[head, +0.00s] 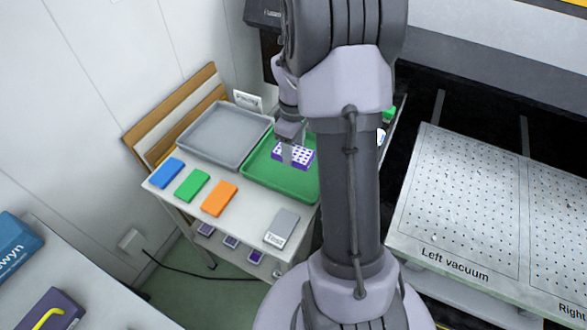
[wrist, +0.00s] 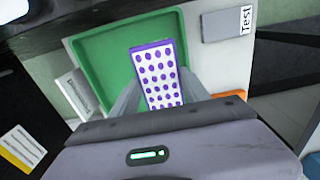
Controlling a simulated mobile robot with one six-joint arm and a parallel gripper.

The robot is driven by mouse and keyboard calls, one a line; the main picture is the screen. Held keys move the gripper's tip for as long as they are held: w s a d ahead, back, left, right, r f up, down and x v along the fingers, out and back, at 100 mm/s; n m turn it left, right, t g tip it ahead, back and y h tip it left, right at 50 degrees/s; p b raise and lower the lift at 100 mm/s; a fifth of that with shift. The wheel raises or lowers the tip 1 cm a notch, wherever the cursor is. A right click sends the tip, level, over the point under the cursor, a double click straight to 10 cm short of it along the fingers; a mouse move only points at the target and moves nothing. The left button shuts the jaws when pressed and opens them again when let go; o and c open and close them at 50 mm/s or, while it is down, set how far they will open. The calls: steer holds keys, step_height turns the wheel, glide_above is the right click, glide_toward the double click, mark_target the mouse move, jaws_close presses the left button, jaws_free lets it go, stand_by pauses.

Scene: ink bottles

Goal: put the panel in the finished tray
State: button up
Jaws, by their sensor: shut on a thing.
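The panel (head: 296,155) is a small white slab with purple dots and purple edges. My gripper (head: 288,148) is shut on it, and the panel is over the green tray (head: 262,178). In the wrist view the panel (wrist: 160,72) sits between the two fingers of my gripper (wrist: 163,98), with the green tray (wrist: 100,55) behind it. I cannot tell whether the panel touches the tray floor. A grey tray (head: 222,135) stands empty to the left of the green one. No lettering saying "finished" is readable on either tray. My arm hides the green tray's right side in the head view.
Blue (head: 168,173), green (head: 192,185) and orange (head: 220,198) blocks and a grey block marked Test (head: 282,228) lie along the cart's front. Small purple-and-white items (head: 231,241) are on a lower shelf. A perforated vacuum table (head: 460,200) stands at right.

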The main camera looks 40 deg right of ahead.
mark_target(293, 181)
step_height(293, 181, down, 11)
steer(key=b, duration=0.4)
steer(key=shift+b, duration=0.3)
steer(key=shift+f, duration=0.15)
steer(key=o, duration=1.5)
steer(key=shift+o, duration=0.2)
